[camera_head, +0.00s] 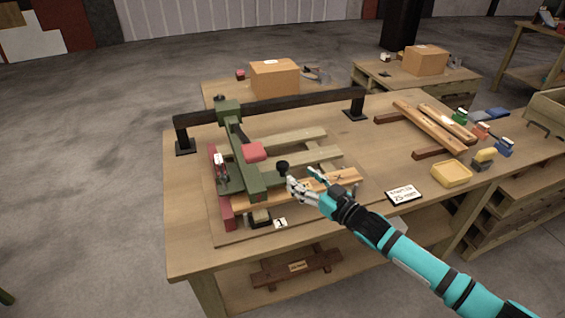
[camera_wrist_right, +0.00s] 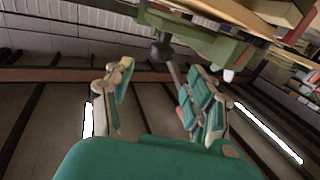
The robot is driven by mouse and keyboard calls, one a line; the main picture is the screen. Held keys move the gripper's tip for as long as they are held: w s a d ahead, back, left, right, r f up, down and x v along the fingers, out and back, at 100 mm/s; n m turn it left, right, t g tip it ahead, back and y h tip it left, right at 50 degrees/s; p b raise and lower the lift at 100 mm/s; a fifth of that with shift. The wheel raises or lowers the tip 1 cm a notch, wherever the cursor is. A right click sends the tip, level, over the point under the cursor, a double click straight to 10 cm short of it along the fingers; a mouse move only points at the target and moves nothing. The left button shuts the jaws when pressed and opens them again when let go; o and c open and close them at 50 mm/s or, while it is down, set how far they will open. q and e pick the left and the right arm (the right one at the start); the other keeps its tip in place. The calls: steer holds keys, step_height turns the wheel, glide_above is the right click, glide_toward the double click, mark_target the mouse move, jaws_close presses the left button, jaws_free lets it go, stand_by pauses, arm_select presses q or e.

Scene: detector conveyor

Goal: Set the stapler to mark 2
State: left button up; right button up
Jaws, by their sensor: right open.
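The stapler (camera_head: 240,150) is a long green arm with a red block on it, set over a frame of light wooden slats. A black knob (camera_head: 283,166) stands out at its right side near the front. My right gripper (camera_head: 303,182) is open and empty, just right of the knob and apart from it. In the right wrist view the green stapler body (camera_wrist_right: 195,35) and the dark knob (camera_wrist_right: 162,50) show beyond the open fingers (camera_wrist_right: 155,90). A white card (camera_head: 280,223) with a mark that looks like 1 lies at the front. I cannot make out mark 2.
A black rail (camera_head: 270,105) on two posts runs behind the stapler. A small sign (camera_head: 404,194), a yellow tray (camera_head: 452,174) and wooden bars (camera_head: 430,128) lie to the right. A cardboard box (camera_head: 274,78) stands behind. The tabletop between bars and sign is clear.

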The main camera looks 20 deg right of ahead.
mark_target(287, 167)
steer(key=x, duration=0.8)
steer(key=shift+w+a+p, duration=0.15)
steer(key=shift+w+p, duration=0.15)
steer(key=shift+w, duration=0.05)
jaws_close()
